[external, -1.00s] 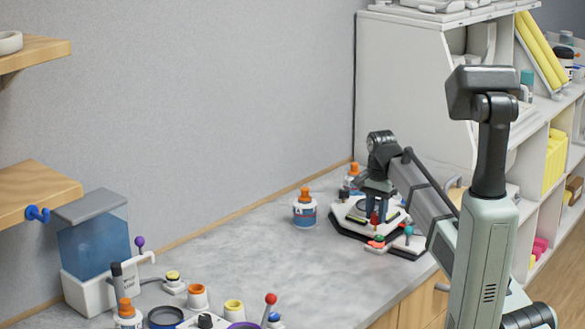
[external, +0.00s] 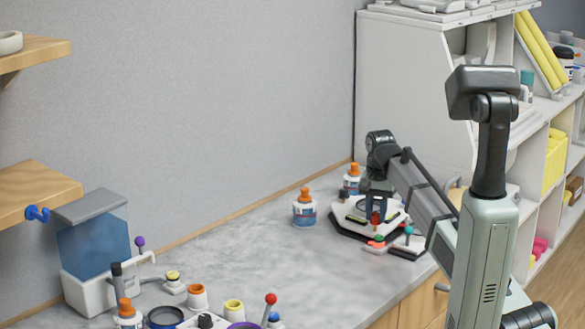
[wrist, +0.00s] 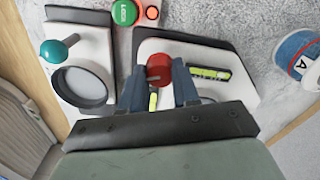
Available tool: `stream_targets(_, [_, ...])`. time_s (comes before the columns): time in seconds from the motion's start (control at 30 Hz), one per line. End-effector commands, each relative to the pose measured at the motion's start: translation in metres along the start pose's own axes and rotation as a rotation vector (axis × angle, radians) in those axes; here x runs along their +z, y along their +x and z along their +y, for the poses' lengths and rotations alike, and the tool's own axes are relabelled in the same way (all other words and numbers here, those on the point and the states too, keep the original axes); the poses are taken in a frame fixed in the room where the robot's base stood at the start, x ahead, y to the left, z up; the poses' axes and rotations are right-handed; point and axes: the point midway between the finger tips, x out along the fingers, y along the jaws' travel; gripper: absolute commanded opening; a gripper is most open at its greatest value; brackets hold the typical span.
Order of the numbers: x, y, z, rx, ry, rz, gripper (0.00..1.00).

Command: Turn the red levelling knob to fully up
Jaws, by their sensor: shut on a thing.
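The red levelling knob (wrist: 158,68) sits on a white plate (wrist: 215,57) with a dark edge in the wrist view. My gripper (wrist: 158,80) is over the plate, its two blue-grey fingers on either side of the knob and shut on it. In the external view the red knob (external: 375,218) shows small below my gripper (external: 377,208), at the white device (external: 350,216) on the far right of the counter. Yellow-green level vials (wrist: 210,73) lie on the plate beside the knob; one is partly hidden by a finger. The knob's turn position cannot be read.
A teal-knobbed lever (wrist: 55,52), a round dial (wrist: 80,86) and a green button (wrist: 125,12) are close on the left in the wrist view. A glue bottle (external: 304,210) stands left of the device. The middle counter (external: 240,260) is clear.

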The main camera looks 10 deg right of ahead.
Motion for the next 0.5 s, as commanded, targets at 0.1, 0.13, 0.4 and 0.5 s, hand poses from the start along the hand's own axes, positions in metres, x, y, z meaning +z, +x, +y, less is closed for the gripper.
stream_targets(0.1, [-0.0001, 0.0005, 0.0003, 0.001, 0.002, -0.001, 0.0])
stream_targets(0.13, [-0.0001, 0.0005, 0.0002, 0.001, 0.002, -0.001, 0.0])
stream_targets(0.4, [0.0, 0.0003, 0.0002, 0.0, 0.003, -0.001, 0.55])
stream_targets(0.5, [0.0, 0.0003, 0.0001, 0.0, 0.003, -0.001, 0.56])
